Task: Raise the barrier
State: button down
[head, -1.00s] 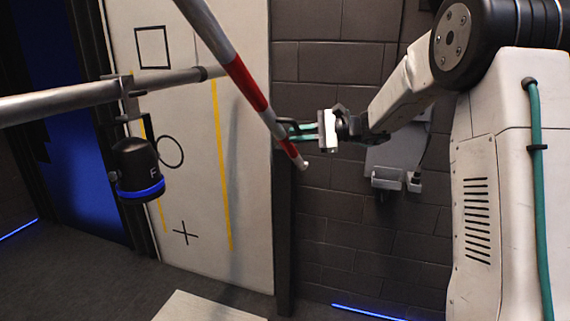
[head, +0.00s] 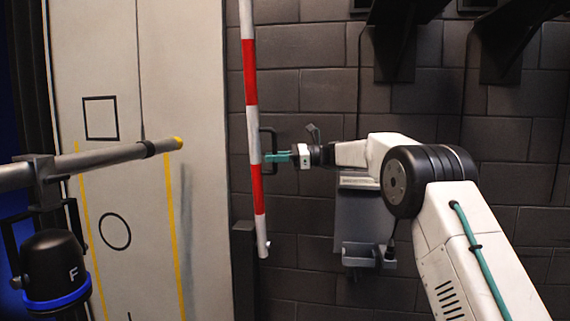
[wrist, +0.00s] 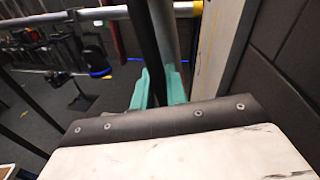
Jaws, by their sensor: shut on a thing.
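The red and white striped barrier pole (head: 250,110) stands nearly upright in the head view, its white lower end hanging free beside the dark post. A black handle (head: 268,141) sticks out from its right side. My gripper (head: 268,158) comes in from the right with green fingers shut on this handle. In the wrist view the green fingertips (wrist: 158,88) close on the dark handle bar (wrist: 143,40), with the grey pole beside it. The top of the pole is out of the head view.
A grey horizontal rail (head: 100,160) with a yellow tip reaches in from the left, and a black lamp-like unit marked F (head: 52,270) hangs from it. A pale panel (head: 130,60) with drawn shapes stands behind. A grey wall box (head: 365,225) is on the brick wall.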

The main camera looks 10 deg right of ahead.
jog(key=shift+w+d, duration=0.15)
jog(key=shift+w, duration=0.4)
jog(key=shift+f, duration=0.1)
jog(key=c, duration=1.5)
grip_release()
jog(key=s+d, duration=0.1)
jog(key=d, duration=0.6)
jog(key=shift+d, duration=0.4)
jog(key=shift+s, duration=0.1)
